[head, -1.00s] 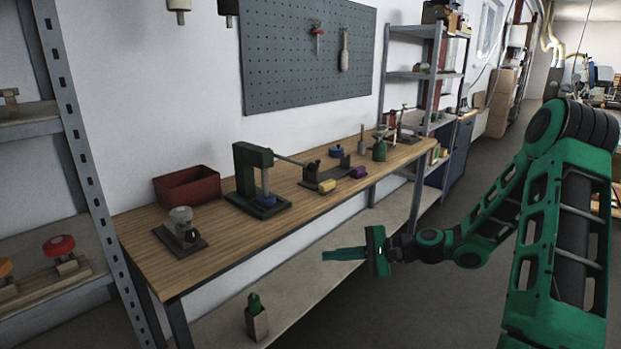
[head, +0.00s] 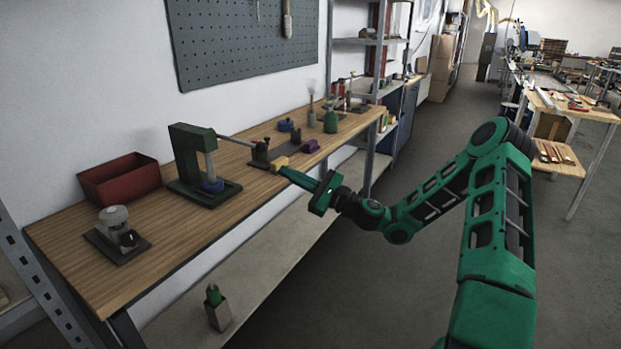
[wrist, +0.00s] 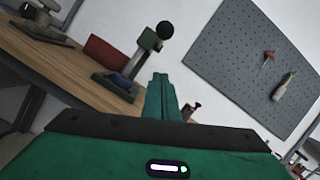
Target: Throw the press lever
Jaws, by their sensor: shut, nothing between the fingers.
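The dark green press (head: 190,160) stands on the wooden bench, with a blue round piece (head: 212,185) under its ram. Its thin lever (head: 235,140) reaches out to the right from the press head. In the wrist view the press (wrist: 146,50) is ahead of my gripper, and the lever's black ball knob (wrist: 165,30) shows above the fingertips. My gripper (head: 283,171) is shut and empty. It is at the bench's front edge, right of the press and apart from the lever; its fingers point at the press in the wrist view (wrist: 161,78).
A red bin (head: 120,180) and a small grey-topped device (head: 115,230) stand left. The floor right of the bench is clear.

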